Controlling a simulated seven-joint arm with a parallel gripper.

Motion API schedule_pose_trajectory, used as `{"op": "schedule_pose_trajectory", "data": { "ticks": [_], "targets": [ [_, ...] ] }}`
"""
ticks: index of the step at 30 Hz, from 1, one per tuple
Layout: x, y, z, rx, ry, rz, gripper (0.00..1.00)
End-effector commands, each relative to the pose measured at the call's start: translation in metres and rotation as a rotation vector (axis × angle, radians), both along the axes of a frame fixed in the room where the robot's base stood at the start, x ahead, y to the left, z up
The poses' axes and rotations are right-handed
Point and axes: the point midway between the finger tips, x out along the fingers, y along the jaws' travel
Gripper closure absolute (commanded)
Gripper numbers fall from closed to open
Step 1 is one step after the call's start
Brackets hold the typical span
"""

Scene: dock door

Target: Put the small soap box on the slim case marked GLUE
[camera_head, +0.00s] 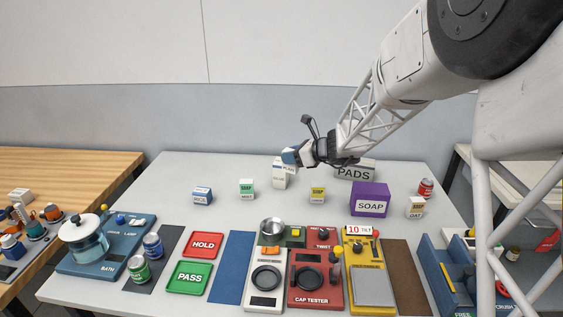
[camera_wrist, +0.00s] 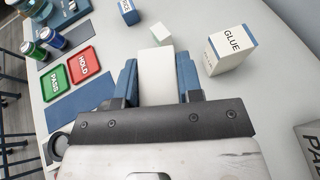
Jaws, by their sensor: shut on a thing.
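My gripper (camera_head: 296,154) is above the middle of the grey table. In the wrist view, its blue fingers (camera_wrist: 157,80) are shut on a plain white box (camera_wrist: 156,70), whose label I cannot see. The slim case marked GLUE (camera_wrist: 230,50) is white with blue and stands beside the gripper in the wrist view. It stands upright behind and below the gripper in the head view (camera_head: 280,177), its top partly hidden. Small soap boxes stand on the table: one green (camera_head: 247,187), one yellow (camera_head: 317,195), one marked OAT (camera_head: 416,208).
A large purple SOAP box (camera_head: 370,200) and a PADS box (camera_head: 354,170) stand at the right. A small blue box (camera_head: 202,196) is at the left. The red HOLD tray (camera_head: 204,244), green PASS tray (camera_head: 188,277) and several devices line the front. Table between boxes is clear.

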Motion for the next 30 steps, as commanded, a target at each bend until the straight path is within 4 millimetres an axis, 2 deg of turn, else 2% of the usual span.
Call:
{"op": "schedule_pose_trajectory", "data": {
  "ticks": [14,20,30],
  "targets": [
    [0.006,0.002,0.000,0.000,-0.001,0.000,0.92],
    [0.026,0.007,-0.003,0.000,0.000,0.000,0.92],
    [0.069,0.019,-0.007,0.000,-0.001,0.000,0.92]
  ]
}}
